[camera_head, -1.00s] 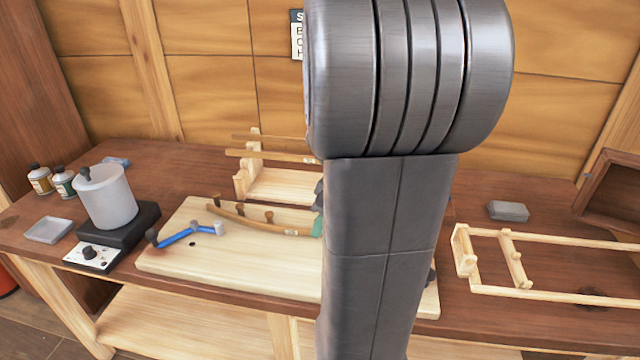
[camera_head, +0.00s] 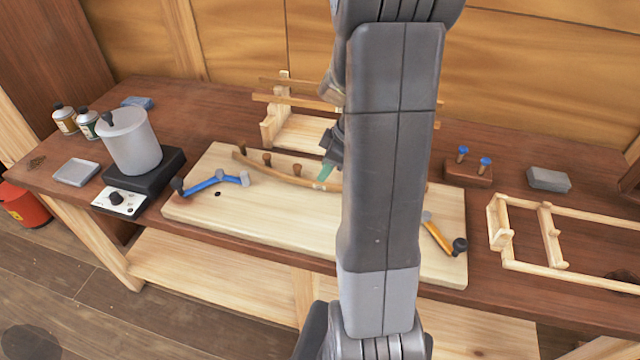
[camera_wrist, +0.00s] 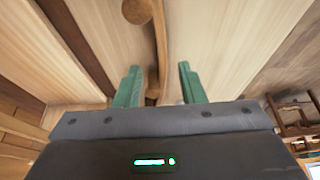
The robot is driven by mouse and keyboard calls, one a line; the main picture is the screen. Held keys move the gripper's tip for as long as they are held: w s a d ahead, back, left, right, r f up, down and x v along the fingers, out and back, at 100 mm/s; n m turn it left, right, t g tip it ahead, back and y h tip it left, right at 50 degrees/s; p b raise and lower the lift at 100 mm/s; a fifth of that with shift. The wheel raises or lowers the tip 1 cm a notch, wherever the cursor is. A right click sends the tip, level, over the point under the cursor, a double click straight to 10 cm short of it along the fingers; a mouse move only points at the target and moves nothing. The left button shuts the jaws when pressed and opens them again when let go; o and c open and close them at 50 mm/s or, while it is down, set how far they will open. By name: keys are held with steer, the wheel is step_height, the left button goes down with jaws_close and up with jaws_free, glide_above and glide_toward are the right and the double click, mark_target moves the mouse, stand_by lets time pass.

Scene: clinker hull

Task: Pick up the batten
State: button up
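The batten (camera_head: 283,174) is a thin, curved brown strip lying along brown pegs on the pale board (camera_head: 240,210). It has a small pale mark near my gripper. My gripper (camera_head: 328,172) has green fingertips and is at the batten, close to that mark; my arm hides the batten's right part. In the wrist view my gripper (camera_wrist: 160,86) is open, one finger on each side of the batten (camera_wrist: 162,45), which runs between them. A gap shows on both sides. A round peg (camera_wrist: 137,10) stands just left of the strip.
A blue clamp (camera_head: 215,182) and an orange clamp (camera_head: 437,235) sit on the board. Behind it is a wooden rack (camera_head: 300,130) with thin strips. A pot (camera_head: 130,140) stands on a hotplate at left; a wooden frame (camera_head: 550,240) lies at right.

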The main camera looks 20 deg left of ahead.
mark_target(314, 181)
steer(key=x, duration=0.2)
steer(key=p+x, duration=0.1)
steer(key=x, duration=0.1)
steer(key=shift+s+a+r, duration=0.2)
steer(key=shift+s+a, duration=0.05)
steer(key=shift+a, duration=0.05)
steer(key=shift+a+f, duration=0.25)
steer(key=shift+f, duration=0.35)
jaws_close()
